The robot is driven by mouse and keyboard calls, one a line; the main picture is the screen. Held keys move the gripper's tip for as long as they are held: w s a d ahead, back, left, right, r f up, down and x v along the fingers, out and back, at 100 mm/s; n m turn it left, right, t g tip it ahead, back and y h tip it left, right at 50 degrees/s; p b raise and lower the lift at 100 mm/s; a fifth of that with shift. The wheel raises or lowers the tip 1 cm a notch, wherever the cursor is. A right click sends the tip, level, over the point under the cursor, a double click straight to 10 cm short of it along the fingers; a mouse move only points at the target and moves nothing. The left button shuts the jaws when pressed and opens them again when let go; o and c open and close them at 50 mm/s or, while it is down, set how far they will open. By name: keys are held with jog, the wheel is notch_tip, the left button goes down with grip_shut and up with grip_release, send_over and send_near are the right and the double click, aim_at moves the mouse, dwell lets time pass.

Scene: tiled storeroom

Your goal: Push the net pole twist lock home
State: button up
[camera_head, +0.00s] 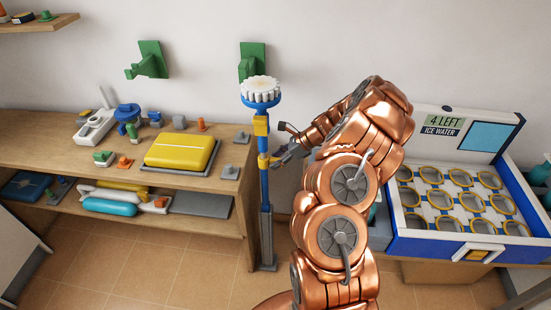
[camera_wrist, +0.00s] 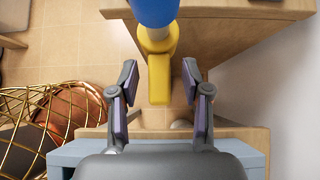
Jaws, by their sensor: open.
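The net pole (camera_head: 264,188) stands upright at the right end of the wooden bench. It is blue with a grey lower part and a white toothed head on top. A yellow twist lock (camera_head: 264,161) sits partway up it, below another yellow collar (camera_head: 261,125). My gripper (camera_head: 280,156) is beside the lock, on its right. In the wrist view my gripper (camera_wrist: 160,82) is open, and the yellow lock (camera_wrist: 158,75) shows between its two fingers, with a visible gap on each side. Whether the lock is seated cannot be told.
The bench (camera_head: 110,146) holds a yellow case (camera_head: 180,150) and several small parts. Green hooks (camera_head: 149,60) are on the wall. A blue and white ice-water box (camera_head: 450,245) stands at the right. A gold wire mesh (camera_wrist: 42,105) is left of my gripper in the wrist view.

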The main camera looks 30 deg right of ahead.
jog(key=shift+w+a+f, duration=0.25)
jog(key=shift+a+f, duration=0.05)
grip_shut()
dwell(0.3)
dwell(0.3)
